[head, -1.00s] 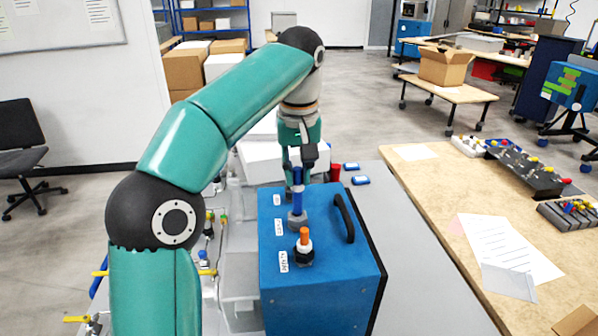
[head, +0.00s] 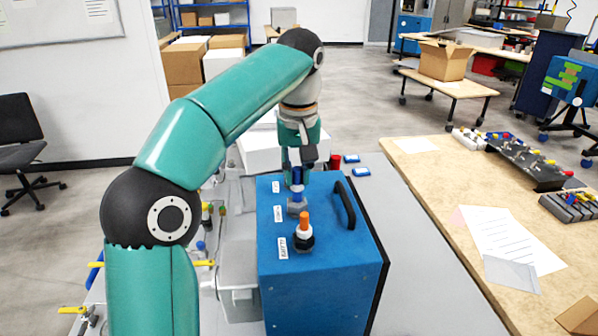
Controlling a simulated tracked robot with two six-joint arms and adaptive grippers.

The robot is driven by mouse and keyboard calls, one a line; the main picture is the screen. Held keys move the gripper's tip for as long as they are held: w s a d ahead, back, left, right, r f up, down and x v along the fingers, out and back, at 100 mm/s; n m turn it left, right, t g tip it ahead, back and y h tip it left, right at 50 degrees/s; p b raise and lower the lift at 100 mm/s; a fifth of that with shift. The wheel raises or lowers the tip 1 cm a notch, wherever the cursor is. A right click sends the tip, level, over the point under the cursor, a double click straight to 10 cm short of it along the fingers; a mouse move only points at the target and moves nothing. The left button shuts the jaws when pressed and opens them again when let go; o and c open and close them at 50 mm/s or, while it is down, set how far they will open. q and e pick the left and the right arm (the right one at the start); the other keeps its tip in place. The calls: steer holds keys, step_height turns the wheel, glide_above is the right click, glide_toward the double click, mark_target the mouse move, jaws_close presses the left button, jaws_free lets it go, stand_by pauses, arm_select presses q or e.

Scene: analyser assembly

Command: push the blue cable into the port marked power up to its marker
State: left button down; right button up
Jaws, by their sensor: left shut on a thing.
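The blue cable (head: 296,190) stands upright at a grey port fitting (head: 297,208) on top of the blue analyser box (head: 330,262). Its lower end meets the fitting; how deep it sits and any marker on it cannot be made out. My left gripper (head: 297,170) is shut on the cable from above, over the far part of the box. An orange cable (head: 304,221) stands in a dark fitting nearer to me. Small white labels lie beside the ports, too small to read surely. My right gripper is not in view.
A black handle (head: 344,212) arches over the box top, right of the ports. Small blue-and-white items (head: 361,172) and a red item lie behind the box. Grey bench surface is clear to the right. A wooden table (head: 440,195) holds papers and connector racks.

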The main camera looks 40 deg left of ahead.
arm_select(q)
steer(key=shift+f+b, duration=0.75)
steer(key=shift+f, duration=0.35)
steer(key=c, duration=1)
jaws_free()
steer(key=shift+r, duration=0.1)
step_height(320, 180, up, 5)
steer(key=p, duration=0.5)
steer(key=shift+p, duration=0.35)
steer(key=shift+r+p, duration=0.55)
steer(key=shift+r, duration=0.45)
